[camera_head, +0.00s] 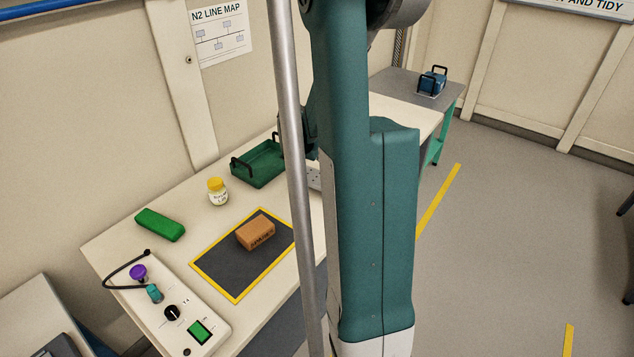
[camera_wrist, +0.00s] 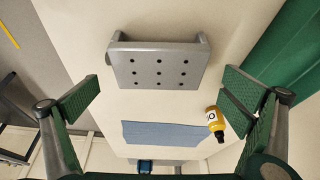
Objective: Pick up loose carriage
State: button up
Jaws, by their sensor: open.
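The loose carriage looks to be the grey metal block (camera_wrist: 158,70) with several dark holes in its face and a raised end at each side. In the wrist view it lies on the pale bench top, upper middle. My gripper (camera_wrist: 163,88) is open, its green-padded fingers wide apart to the left and right, with the block ahead between them and touching neither. How far off it is I cannot tell.
A yellow bottle (camera_wrist: 214,122) stands near the right finger, by a blue-grey mat (camera_wrist: 160,133). A green tray (camera_head: 262,166) is close by. A jar (camera_head: 217,191), an orange block (camera_head: 256,233), a green case (camera_head: 160,224) and a control panel (camera_head: 210,342) are on the bench.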

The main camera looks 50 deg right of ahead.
aim_at(316, 177)
jog(key=shift+b+x, duration=0.95)
jog(key=shift+x, duration=1.65)
jog(key=shift+s, duration=0.1)
jog(key=c, duration=1)
jog(key=shift+c, duration=0.2)
jog(key=shift+r, duration=0.15)
jog(key=shift+r+p, duration=1.35)
jog(key=shift+r, duration=3.55)
